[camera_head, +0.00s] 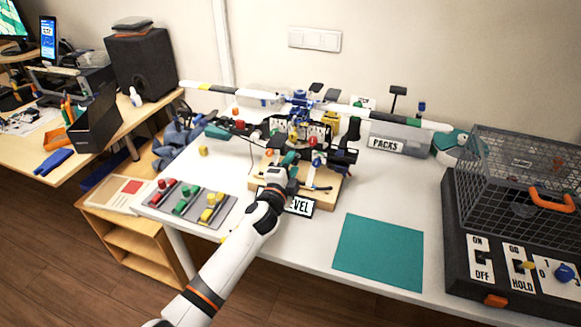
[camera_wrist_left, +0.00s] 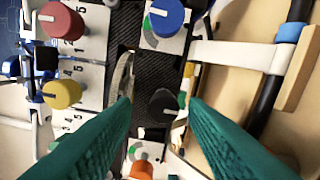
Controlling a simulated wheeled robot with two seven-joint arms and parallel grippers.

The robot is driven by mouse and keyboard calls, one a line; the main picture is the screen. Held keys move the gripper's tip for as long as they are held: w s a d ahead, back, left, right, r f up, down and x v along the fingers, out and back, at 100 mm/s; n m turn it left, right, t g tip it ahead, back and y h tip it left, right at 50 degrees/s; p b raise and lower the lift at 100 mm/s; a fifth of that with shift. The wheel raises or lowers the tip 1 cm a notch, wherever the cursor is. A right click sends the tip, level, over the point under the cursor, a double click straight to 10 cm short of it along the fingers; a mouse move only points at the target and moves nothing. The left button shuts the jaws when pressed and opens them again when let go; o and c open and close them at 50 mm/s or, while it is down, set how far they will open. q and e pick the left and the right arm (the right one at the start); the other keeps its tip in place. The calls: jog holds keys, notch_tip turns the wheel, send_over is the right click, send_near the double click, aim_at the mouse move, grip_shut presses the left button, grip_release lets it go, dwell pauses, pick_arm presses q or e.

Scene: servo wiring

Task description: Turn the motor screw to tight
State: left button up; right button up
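The drone (camera_head: 299,100) stands on a wooden base on the white table in the head view, its long rotor arms spread. My left gripper (camera_head: 291,163) is at the front of its body. In the left wrist view, two teal fingers (camera_wrist_left: 160,100) stand apart. A black wing-shaped knob (camera_wrist_left: 162,102) with a green and white dial shows between their tips, with no clear contact. A blue knob (camera_wrist_left: 165,17) is above it and an orange knob (camera_wrist_left: 141,169) below. Red (camera_wrist_left: 62,22) and yellow (camera_wrist_left: 62,94) knobs are at left. I cannot tell which knob is the motor screw. My right gripper is not visible.
A LEVEL sign (camera_head: 298,206) is in front of the base, partly hidden by my arm. A grey tray (camera_head: 176,219) with colored blocks is at left. A teal mat (camera_head: 379,252) lies clear at right. A PACKS bin (camera_head: 402,139) and wire cage (camera_head: 515,170) stand farther right.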

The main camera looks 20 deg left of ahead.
pick_arm(q)
jog(key=shift+f, duration=0.25)
